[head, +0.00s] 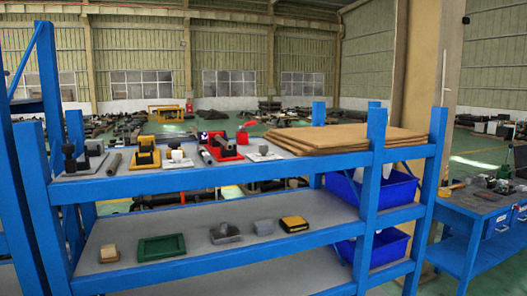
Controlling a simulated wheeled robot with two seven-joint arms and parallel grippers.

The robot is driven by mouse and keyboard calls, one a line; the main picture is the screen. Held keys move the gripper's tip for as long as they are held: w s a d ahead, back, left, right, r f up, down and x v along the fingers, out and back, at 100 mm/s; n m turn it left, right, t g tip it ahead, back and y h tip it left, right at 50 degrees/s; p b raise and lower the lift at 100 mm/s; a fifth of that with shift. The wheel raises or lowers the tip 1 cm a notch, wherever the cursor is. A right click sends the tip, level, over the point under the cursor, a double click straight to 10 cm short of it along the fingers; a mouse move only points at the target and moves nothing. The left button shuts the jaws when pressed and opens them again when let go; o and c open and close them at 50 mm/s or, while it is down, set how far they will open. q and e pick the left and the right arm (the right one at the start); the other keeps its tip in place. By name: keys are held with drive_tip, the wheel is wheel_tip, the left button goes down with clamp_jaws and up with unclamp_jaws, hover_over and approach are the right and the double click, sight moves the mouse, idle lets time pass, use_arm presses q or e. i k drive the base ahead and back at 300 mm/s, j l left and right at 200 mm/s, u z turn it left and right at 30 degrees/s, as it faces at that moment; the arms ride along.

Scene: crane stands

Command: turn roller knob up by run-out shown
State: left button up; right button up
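Several small fixtures stand in a row on the top shelf of the blue rack. From left they are a dark fixture with a black knob-like top (68,151), a black and yellow fixture (147,152), a small white-topped piece on a plate (177,154), a red fixture (220,148) and a pale plate with a small upright post (264,151). I cannot tell which part is the roller knob, and no run-out reading is legible at this size. Neither of my grippers is in view.
The blue rack (220,177) fills the foreground. Brown sheets (345,136) lie stacked at its right end. The middle shelf holds a green tray (161,247), a yellow-black block (294,224) and other small pieces. Blue bins (372,190) sit right. A blue workbench (470,210) stands farther right.

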sight(264, 149)
drive_tip(key=i+l+u, duration=0.2)
drive_tip(key=l, duration=0.2)
drive_tip(key=i+l+u, duration=0.15)
drive_tip(key=l, duration=0.25)
drive_tip(key=i+l+u, duration=0.2)
drive_tip(key=l, duration=0.25)
drive_tip(key=l+u, duration=0.15)
drive_tip(key=l, duration=0.3)
